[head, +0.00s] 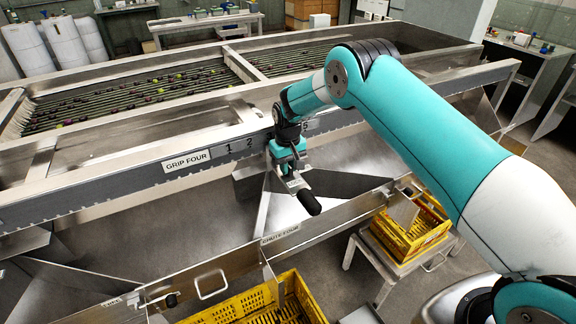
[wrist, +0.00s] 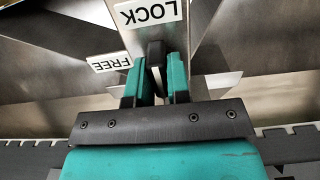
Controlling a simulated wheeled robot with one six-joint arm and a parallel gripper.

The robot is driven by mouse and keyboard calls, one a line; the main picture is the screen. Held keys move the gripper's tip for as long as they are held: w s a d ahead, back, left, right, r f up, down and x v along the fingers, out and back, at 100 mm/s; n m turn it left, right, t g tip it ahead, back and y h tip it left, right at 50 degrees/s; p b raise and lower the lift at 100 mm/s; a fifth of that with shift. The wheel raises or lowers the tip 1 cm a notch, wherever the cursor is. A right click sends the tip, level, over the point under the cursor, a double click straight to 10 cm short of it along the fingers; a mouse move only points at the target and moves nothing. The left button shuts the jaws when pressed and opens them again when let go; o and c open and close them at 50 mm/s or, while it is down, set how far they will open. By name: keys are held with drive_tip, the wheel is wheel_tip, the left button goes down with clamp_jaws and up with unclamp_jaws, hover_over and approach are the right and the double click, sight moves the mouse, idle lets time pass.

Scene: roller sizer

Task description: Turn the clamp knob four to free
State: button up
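My gripper (head: 290,160) points down at the front of the sizer, just right of the "GRIP FOUR" label. In the wrist view its two teal fingers (wrist: 157,78) stand on either side of a dark upright piece (wrist: 156,54), which looks like the clamp knob. I cannot tell whether both fingers touch it. A "LOCK" label (wrist: 150,15) lies right behind this piece and a "FREE" label (wrist: 109,64) is to its left. In the head view the gripper hides most of the knob. A black-ended handle (head: 308,203) sticks out below the gripper.
The long front rail (head: 90,192) of the sizer runs close beside my gripper. Below are the metal "CHUTE FOUR" edge (head: 300,234), a yellow crate (head: 235,309) and another yellow crate (head: 402,246) on a stand. Small fruit lies on the rollers (head: 130,97) behind.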

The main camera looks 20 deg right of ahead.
clamp_jaws()
drive_tip(key=n+b, duration=0.3)
drive_tip(key=shift+f+n, duration=0.1)
drive_tip(key=shift+n, duration=0.2)
drive_tip(key=shift+n+b, duration=0.85)
drive_tip(key=shift+n, duration=1.05)
drive_tip(key=shift+r, duration=0.2)
drive_tip(key=o, duration=0.6)
unclamp_jaws()
drive_tip(key=shift+c, duration=0.2)
